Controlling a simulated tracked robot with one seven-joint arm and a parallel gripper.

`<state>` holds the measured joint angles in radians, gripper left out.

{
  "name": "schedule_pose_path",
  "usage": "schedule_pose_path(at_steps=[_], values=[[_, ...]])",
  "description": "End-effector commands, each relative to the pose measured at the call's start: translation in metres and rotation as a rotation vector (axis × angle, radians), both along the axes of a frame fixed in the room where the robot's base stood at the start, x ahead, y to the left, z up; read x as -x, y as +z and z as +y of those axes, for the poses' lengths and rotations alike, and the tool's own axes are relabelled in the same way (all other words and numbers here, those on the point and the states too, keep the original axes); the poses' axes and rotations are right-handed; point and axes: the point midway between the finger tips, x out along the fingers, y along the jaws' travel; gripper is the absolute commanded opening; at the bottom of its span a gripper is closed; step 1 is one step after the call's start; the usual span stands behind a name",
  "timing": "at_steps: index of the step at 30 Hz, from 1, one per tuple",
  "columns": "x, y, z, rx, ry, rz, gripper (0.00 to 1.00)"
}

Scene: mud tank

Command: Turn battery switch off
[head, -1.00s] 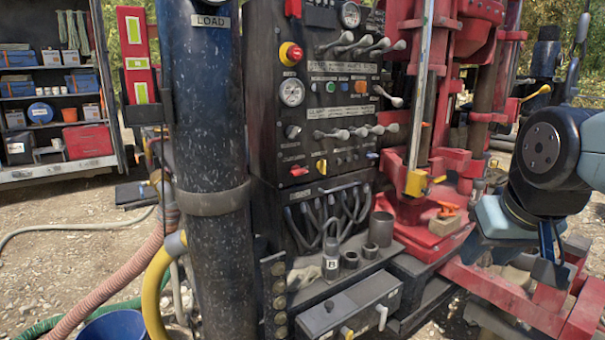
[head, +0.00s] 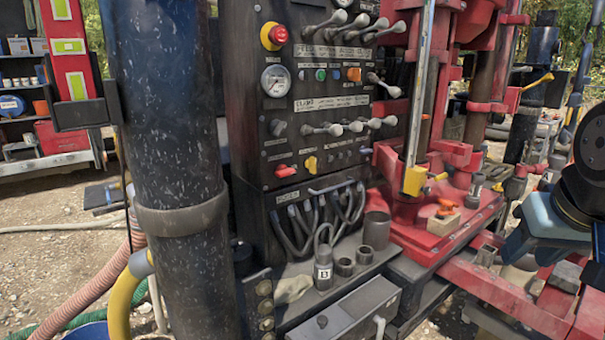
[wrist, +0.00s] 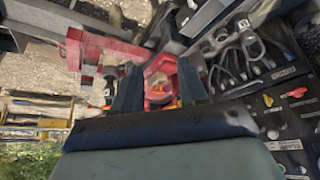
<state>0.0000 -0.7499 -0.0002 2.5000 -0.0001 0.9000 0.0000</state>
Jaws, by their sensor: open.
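The black control panel (head: 335,110) stands in the middle of the head view. A red rotary handle (head: 286,171) sits low on its left side, beside a yellow one (head: 311,165). The labels are too small to read, so I cannot confirm which is the battery switch. In the wrist view the red handle (wrist: 294,93) and yellow handle (wrist: 268,100) show at the right edge. My gripper (wrist: 159,66) is open and empty, its two fingers apart, well away from the handles. In the head view it is partly cut off at the right edge.
A thick dark column (head: 175,130) stands left of the panel. Hoses loop below the panel above a grey box (head: 345,308). A red-and-yellow emergency stop (head: 274,36) and several levers sit higher up. Red rig frame (head: 440,220) fills the right.

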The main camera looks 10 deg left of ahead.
Motion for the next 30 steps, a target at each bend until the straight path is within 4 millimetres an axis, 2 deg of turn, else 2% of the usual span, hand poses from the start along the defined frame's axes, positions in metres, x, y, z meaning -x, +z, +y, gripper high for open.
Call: schedule_pose_path(at_steps=[5, 8, 11, 14, 20, 24, 26, 30], values=[[0.0, 0.0, 0.0, 0.0, 0.0, 0.0, 0.43], [-0.001, 0.0, 0.0, 0.0, 0.001, -0.002, 0.5], [-0.011, 0.001, 0.002, 0.006, 0.009, -0.02, 0.6], [-0.036, 0.001, -0.003, 0.019, 0.029, -0.065, 0.69], [-0.115, 0.002, 0.023, 0.043, 0.116, -0.229, 0.89], [-0.168, 0.001, 0.053, 0.041, 0.195, -0.357, 0.89], [-0.188, -0.001, 0.069, 0.032, 0.232, -0.412, 0.89], [-0.229, -0.006, 0.113, 0.0, 0.326, -0.535, 0.89]])
